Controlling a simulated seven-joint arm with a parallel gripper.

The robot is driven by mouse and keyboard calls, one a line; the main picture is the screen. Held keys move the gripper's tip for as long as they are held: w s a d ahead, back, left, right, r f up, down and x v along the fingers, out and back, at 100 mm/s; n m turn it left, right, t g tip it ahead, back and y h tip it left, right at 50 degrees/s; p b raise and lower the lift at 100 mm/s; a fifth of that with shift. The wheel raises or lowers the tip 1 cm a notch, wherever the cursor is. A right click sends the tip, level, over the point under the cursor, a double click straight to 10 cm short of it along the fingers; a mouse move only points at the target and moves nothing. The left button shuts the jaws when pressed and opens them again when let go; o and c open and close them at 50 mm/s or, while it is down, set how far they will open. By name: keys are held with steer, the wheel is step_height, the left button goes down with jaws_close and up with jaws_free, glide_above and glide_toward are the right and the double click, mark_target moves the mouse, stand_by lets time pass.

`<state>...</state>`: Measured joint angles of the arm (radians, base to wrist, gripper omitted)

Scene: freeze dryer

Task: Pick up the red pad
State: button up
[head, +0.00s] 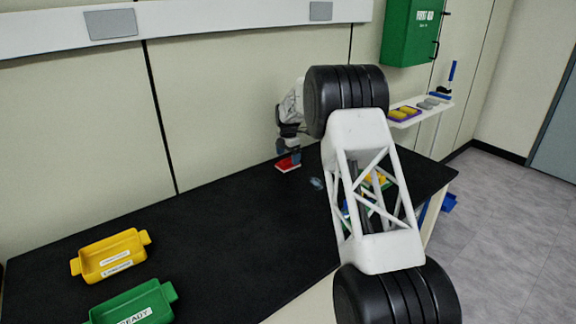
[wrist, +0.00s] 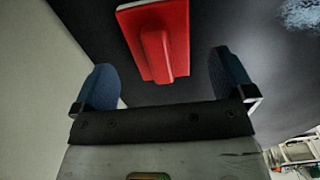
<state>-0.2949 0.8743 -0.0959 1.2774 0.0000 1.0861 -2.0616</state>
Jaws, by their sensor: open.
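The red pad (head: 287,165) lies on the black bench top near the back wall in the head view. In the wrist view the red pad (wrist: 158,38) shows a raised red grip bar along its middle and a pale edge at its far end. My gripper (wrist: 165,82) is open, with one blue fingertip to each side of the line of the pad. The near end of the pad reaches toward the space between the fingertips. In the head view my gripper (head: 288,150) is just above the pad; I cannot tell whether it touches it.
A yellow tray (head: 112,254) and a green tray (head: 135,302) marked READY stand at the front left of the black bench (head: 215,225). A small clear item (head: 317,183) lies right of the pad. My arm hides items behind it. The bench middle is clear.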

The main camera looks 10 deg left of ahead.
mark_target(288, 159)
steer(key=shift+f, duration=1.8)
steer(key=c, duration=1)
steer(key=shift+r, duration=0.15)
steer(key=shift+r, duration=1.6)
steer(key=shift+s+r, duration=0.15)
steer(key=shift+s, duration=0.05)
steer(key=shift+s+d+r, duration=0.2)
steer(key=shift+s+d, duration=0.55)
steer(key=shift+s, duration=1.75)
steer(key=shift+s+d+r, duration=0.25)
steer(key=shift+s+d, duration=0.5)
steer(key=shift+s, duration=1.7)
steer(key=shift+s+d+r, duration=0.2)
steer(key=shift+s+d, duration=0.55)
steer(key=shift+s, duration=1.75)
